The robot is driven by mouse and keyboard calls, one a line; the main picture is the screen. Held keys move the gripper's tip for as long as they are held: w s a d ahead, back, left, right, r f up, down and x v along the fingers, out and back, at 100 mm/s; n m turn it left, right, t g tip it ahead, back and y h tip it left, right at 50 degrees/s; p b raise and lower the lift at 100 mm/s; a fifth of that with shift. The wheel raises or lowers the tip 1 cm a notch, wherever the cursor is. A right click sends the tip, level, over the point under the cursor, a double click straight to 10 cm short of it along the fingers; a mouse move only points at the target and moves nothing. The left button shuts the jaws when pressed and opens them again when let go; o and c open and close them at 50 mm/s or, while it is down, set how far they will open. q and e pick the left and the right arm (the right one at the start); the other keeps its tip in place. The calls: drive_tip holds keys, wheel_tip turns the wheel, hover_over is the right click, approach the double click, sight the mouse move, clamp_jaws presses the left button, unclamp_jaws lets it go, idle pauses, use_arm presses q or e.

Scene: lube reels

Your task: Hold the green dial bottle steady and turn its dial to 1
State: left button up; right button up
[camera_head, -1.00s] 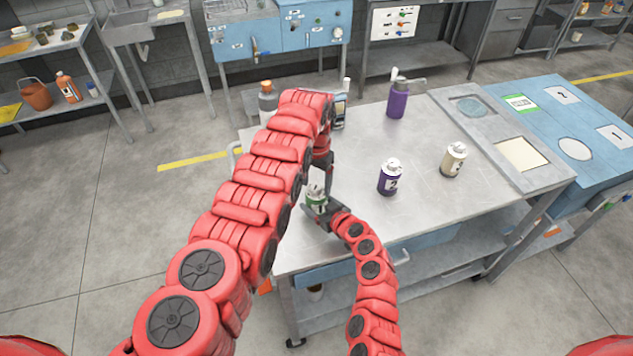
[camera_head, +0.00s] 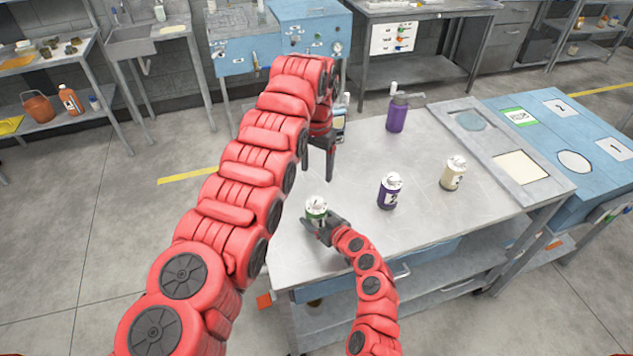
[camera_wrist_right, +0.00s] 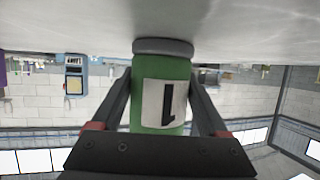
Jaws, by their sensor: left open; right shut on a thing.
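The green dial bottle (camera_head: 316,208) stands upright near the front left of the metal table, with its white dial top showing. Its label with the figure 1 shows in the right wrist view (camera_wrist_right: 161,103), where the picture is upside down. My right gripper (camera_head: 321,228) is shut on the bottle's body, one finger on each side. My left gripper (camera_head: 320,160) is open and empty, above and behind the bottle, pointing down and apart from it. The dial's exact setting is too small to read.
A purple bottle marked 2 (camera_head: 390,192) and a cream bottle (camera_head: 453,174) stand to the right on the table (camera_head: 350,240). A purple pump bottle (camera_head: 397,113) stands at the back. A grey panel (camera_head: 500,140) and a blue numbered station (camera_head: 565,125) lie at the right.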

use_arm(q)
drive_tip(key=shift+r, duration=0.5)
use_arm(e)
drive_tip(key=o, duration=1.6)
drive_tip(key=shift+c, duration=0.2)
drive_tip(key=shift+d, duration=0.1)
